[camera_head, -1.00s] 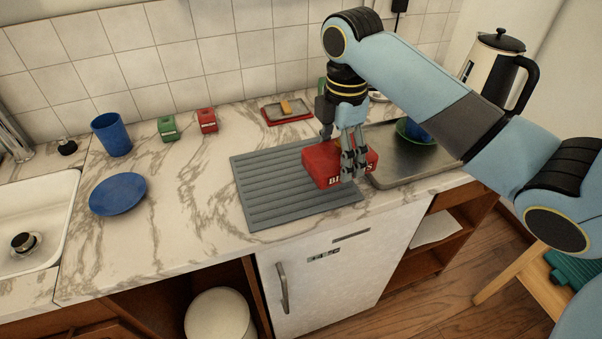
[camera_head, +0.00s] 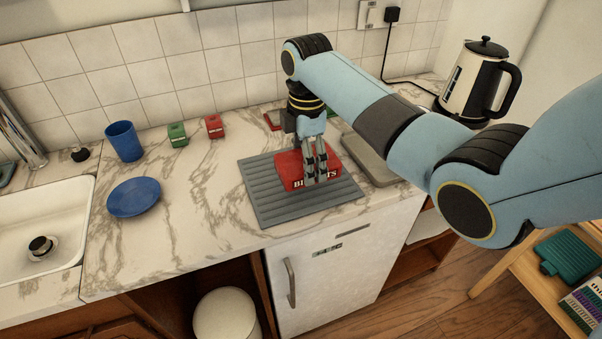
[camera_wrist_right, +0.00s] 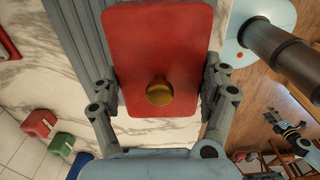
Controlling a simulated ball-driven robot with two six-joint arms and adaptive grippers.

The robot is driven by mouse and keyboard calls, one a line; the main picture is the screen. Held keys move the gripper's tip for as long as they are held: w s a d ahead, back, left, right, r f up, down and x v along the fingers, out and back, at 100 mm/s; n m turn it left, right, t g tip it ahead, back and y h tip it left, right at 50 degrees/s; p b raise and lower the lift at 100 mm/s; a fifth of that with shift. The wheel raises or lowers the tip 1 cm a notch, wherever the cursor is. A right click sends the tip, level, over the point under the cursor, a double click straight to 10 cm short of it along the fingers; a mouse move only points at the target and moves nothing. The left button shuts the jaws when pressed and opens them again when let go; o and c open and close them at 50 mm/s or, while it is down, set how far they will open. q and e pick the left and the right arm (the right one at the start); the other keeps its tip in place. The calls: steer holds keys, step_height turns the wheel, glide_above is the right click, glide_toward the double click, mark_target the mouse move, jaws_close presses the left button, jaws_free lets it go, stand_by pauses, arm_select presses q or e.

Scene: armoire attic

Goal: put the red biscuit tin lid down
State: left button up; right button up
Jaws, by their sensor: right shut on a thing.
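The red biscuit tin lid (camera_head: 290,171), with white lettering on its front side, is over the middle of the grey ribbed mat (camera_head: 268,205). In the right wrist view the lid (camera_wrist_right: 158,45) shows its flat red top and a brass knob (camera_wrist_right: 159,92). My right gripper (camera_head: 316,177) points down and is shut on the lid, with fingers at its two opposite sides. The lid looks level and very close to the mat; I cannot tell whether it touches. My left gripper is out of view.
A metal tray (camera_head: 372,160) lies right of the mat, partly behind my arm. A blue plate (camera_head: 133,197), blue cup (camera_head: 124,141), green block (camera_head: 177,135) and red block (camera_head: 214,127) stand to the left. A kettle (camera_head: 480,85) is at back right.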

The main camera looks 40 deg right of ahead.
mark_target(301, 160)
steer(key=shift+w+a+f, duration=0.3)
steer(key=shift+a+f, duration=0.15)
steer(key=shift+f, duration=0.05)
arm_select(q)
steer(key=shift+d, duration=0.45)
arm_select(e)
steer(key=shift+f, duration=1.8)
steer(key=shift+f, duration=0.1)
steer(key=o, duration=1.1)
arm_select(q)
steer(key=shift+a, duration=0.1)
arm_select(e)
steer(key=shift+r, duration=0.4)
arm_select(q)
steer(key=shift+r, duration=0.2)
arm_select(e)
step_height(301, 160, up, 11)
steer(key=shift+r, duration=0.2)
steer(key=shift+s, duration=0.1)
